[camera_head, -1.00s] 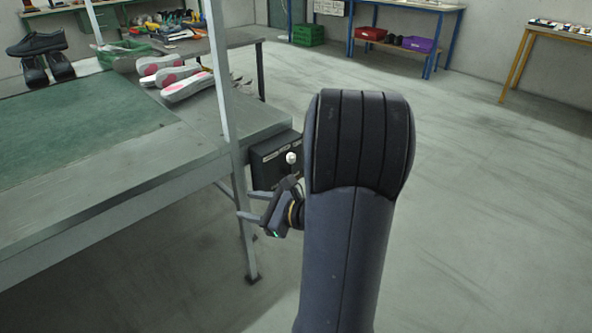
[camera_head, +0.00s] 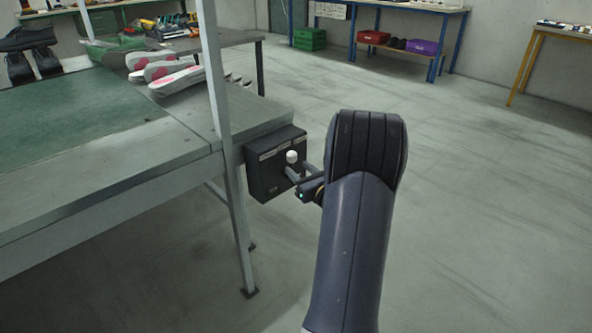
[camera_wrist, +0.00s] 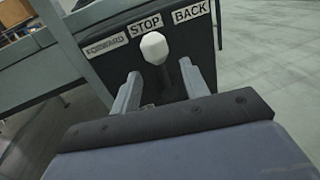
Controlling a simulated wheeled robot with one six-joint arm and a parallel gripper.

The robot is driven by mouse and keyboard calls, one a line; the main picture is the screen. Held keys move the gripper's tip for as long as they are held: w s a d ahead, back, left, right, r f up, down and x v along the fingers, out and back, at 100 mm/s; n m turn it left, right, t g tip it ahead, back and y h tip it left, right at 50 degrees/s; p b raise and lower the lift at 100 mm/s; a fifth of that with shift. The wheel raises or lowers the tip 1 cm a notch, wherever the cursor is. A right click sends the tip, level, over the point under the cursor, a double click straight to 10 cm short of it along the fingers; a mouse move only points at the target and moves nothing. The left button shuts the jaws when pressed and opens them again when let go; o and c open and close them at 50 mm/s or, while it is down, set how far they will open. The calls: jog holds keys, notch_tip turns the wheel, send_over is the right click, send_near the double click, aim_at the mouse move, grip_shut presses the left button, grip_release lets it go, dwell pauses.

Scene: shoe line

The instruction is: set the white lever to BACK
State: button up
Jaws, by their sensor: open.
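The white lever (camera_head: 291,156) stands out from a black control box (camera_head: 268,183) on the table's end. In the wrist view the lever's white knob (camera_wrist: 154,47) is in front of the box, just below the STOP label (camera_wrist: 145,26). The FORWARD label (camera_wrist: 105,44) is to its left and the BACK label (camera_wrist: 191,12) to its right. My gripper (camera_head: 300,173) is at the box. In the wrist view my gripper (camera_wrist: 160,82) is open, with one finger on each side of the lever's line. I cannot tell whether a finger touches the lever.
The grey-green work table (camera_head: 110,165) with a metal post (camera_head: 213,70) is left of the box. Pink-and-white shoe soles (camera_head: 172,75) lie on it. The floor right of my arm is open. Tables with crates stand at the back.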

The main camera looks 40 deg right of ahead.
jog(key=shift+w+d, duration=0.15)
jog(key=shift+w, duration=1.1)
jog(key=shift+c, duration=0.4)
jog(key=c, duration=0.7)
grip_shut()
jog(key=shift+r, duration=0.1)
